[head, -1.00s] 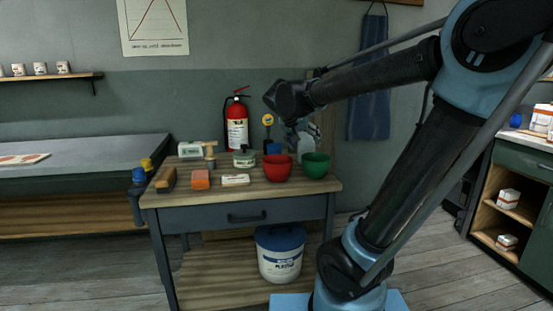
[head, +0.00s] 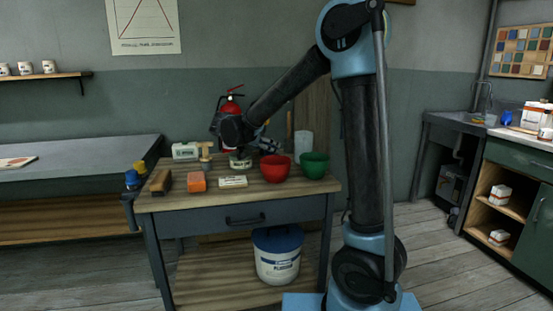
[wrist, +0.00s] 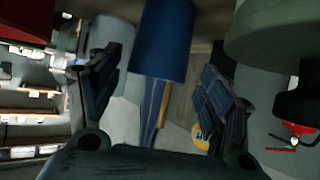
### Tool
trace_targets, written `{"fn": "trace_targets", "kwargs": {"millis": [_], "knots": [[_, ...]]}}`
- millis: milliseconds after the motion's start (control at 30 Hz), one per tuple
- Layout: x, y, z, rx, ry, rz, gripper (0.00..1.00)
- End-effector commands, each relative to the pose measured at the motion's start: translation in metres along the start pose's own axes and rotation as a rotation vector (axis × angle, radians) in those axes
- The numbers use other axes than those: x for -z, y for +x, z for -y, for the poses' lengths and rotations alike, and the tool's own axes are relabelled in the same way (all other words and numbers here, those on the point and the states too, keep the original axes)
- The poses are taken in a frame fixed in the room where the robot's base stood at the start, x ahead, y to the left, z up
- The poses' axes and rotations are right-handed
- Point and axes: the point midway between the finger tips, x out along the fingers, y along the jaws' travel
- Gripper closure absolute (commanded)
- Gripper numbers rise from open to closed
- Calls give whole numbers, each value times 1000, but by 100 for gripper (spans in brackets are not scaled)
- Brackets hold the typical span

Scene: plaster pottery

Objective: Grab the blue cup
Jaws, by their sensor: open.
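The blue cup (wrist: 165,40) shows in the wrist view at the top middle, in the gap between the two fingers. My gripper (wrist: 162,68) is open, with one finger on each side of the cup; I cannot tell whether either touches it. In the head view my gripper (head: 264,144) is over the back of the small wooden-topped table (head: 220,201), between the jar (head: 240,162) and the red bowl (head: 275,168). The cup is hidden there behind my gripper.
A green bowl (head: 315,165) stands right of the red bowl. An orange block (head: 197,182), a wooden-backed brush (head: 161,182) and a pale box (head: 233,181) lie in front. A fire extinguisher (head: 231,105) hangs behind. The table's front edge is clear.

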Motion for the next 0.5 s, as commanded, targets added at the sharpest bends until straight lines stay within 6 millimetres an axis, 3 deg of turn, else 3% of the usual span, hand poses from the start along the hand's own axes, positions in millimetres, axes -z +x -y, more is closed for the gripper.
{"fn": "trace_targets", "kwargs": {"millis": [167, 500], "knots": [[-8, 2, 4, -9, 14, -8, 28], [-10, 26, 4, -8, 16, -8, 28]]}}
